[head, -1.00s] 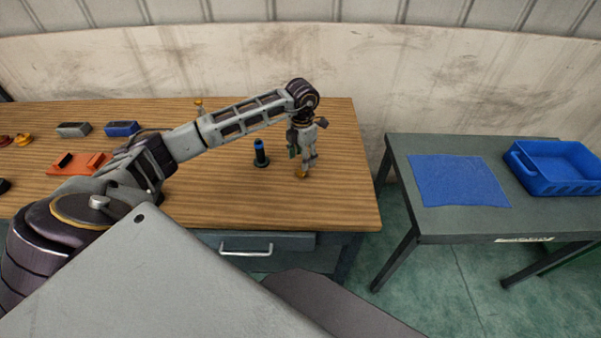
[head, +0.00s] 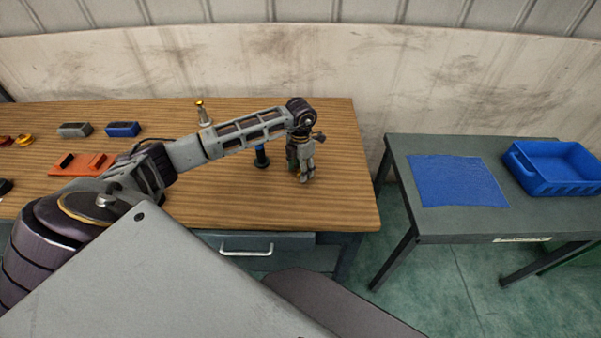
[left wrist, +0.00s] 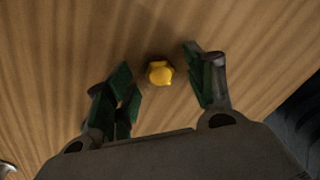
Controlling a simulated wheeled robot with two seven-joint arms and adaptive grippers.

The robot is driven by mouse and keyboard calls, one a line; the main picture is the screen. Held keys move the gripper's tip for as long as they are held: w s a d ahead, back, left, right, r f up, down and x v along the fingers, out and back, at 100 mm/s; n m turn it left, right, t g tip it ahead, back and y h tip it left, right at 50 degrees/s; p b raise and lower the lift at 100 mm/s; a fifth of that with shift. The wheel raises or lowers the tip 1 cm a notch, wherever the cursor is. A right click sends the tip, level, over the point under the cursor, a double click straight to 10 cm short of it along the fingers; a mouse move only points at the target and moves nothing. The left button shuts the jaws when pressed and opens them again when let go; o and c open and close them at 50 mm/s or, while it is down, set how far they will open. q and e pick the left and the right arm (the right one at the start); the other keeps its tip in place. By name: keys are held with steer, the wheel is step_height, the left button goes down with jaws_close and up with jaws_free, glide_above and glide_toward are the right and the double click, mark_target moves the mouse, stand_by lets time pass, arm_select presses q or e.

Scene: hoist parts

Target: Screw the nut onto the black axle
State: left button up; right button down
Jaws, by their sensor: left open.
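The yellow nut (left wrist: 160,73) lies on the wooden table in the left wrist view, between the spread fingers of my left gripper (left wrist: 163,82). Gaps show between the nut and the fingers. In the head view my left gripper (head: 302,176) points down close to the tabletop and hides the nut. The black axle (head: 262,161) stands upright on the table just left of the gripper. It has a blue upper part, partly covered by my left forearm. My right gripper is not in view.
A silver post with a yellow top (head: 202,112) stands behind my arm. Grey (head: 74,130), blue (head: 122,129) and orange (head: 82,164) parts lie at the left. The side table (head: 450,225) holds a blue mat (head: 458,181) and blue crate (head: 557,168). The wooden table's right front is clear.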

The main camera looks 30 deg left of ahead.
arm_select(q)
steer(key=shift+f, duration=0.25)
steer(key=c, duration=1.1)
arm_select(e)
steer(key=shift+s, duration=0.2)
arm_select(q)
steer(key=shift+r, duration=0.1)
